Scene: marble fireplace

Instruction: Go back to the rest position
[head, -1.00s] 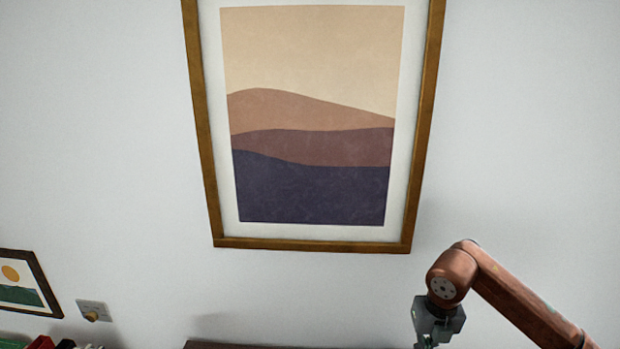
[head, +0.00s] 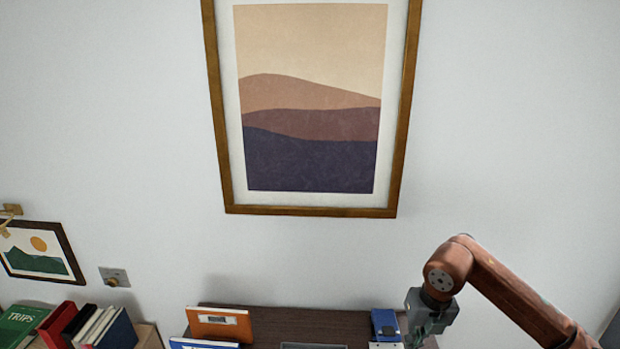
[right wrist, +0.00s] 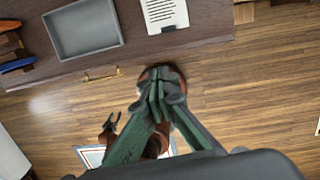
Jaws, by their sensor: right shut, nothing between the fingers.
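My right gripper (head: 416,338) hangs at the lower right of the head view, over the right part of the desk, its arm coming in from the right. In the right wrist view its green fingers (right wrist: 155,90) meet at the tips, shut and with nothing between them. They show against the wooden floor in front of the desk. A small two-pronged dark and copper part (right wrist: 108,128) shows left of them; it may be my left gripper, but its state is unclear. No left arm shows in the head view.
The dark desk (head: 280,325) bears an orange and white stand-like item (head: 218,322), a blue item (head: 384,322) and a grey tray (right wrist: 83,28). A paper sheet (right wrist: 164,12) lies near the tray. Books (head: 90,325) stand left. A framed picture (head: 310,211) hangs above. Floor (right wrist: 250,80) is open.

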